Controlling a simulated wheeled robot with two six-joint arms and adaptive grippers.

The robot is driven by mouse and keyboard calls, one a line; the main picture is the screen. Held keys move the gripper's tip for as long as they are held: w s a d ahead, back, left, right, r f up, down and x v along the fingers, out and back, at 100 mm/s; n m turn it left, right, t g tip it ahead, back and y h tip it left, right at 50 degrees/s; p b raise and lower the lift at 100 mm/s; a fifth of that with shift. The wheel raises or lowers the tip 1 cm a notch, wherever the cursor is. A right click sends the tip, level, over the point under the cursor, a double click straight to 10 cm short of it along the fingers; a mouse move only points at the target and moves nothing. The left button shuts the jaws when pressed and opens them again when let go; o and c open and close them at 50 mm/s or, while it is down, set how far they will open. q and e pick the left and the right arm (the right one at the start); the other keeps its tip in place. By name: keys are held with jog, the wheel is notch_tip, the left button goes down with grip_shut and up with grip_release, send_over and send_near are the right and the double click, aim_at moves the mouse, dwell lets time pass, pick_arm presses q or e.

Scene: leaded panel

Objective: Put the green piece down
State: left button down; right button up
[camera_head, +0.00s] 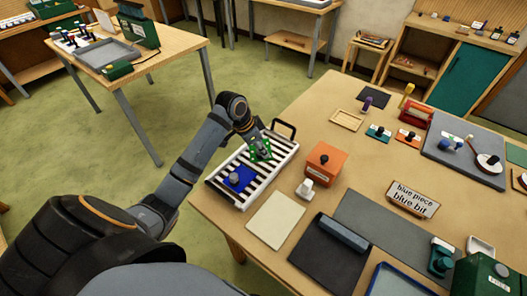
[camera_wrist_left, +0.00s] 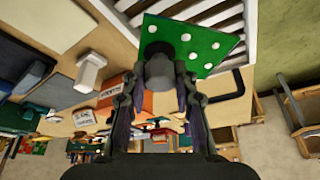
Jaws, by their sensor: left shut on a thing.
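The green piece (camera_head: 254,156) is a flat green plate with pale dots and a grey knob. It shows large in the left wrist view (camera_wrist_left: 200,47). My left gripper (camera_head: 262,149) is shut on its knob, with the fingers on both sides (camera_wrist_left: 158,78). The piece is at the far part of a white slatted rack (camera_head: 214,187); I cannot tell whether it touches the slats. A blue piece (camera_head: 243,182) with a grey knob lies on the near part of the rack. My right gripper is not in view.
An orange box (camera_head: 323,163) and a small white object (camera_head: 305,189) stand right of the rack. A pale sheet (camera_head: 275,219) lies in front. A sign (camera_head: 413,199) reads "blue piece blue bit". The rack's dark handle (camera_head: 286,127) stands up at its far end.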

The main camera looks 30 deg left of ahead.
pick_arm(q)
jog(key=shift+w+a+f, duration=0.2)
jog(key=shift+w+f, duration=0.3)
jog(key=shift+f, duration=0.1)
jog(key=shift+w+a+f, duration=0.15)
jog(key=shift+w+f, duration=0.35)
jog(key=shift+f, duration=0.05)
jog(key=shift+w+f, duration=0.15)
jog(key=shift+f, duration=0.15)
jog(key=shift+w+f+p, duration=0.25)
jog(key=shift+f+p, duration=0.05)
notch_tip(320, 180, down, 2)
jog(key=shift+f+p, duration=0.2)
jog(key=shift+p, duration=0.6)
jog(key=shift+a+f, duration=0.1)
jog(key=shift+f, duration=0.45)
jog(key=c, duration=1.1)
grip_release()
jog(key=shift+o, duration=0.3)
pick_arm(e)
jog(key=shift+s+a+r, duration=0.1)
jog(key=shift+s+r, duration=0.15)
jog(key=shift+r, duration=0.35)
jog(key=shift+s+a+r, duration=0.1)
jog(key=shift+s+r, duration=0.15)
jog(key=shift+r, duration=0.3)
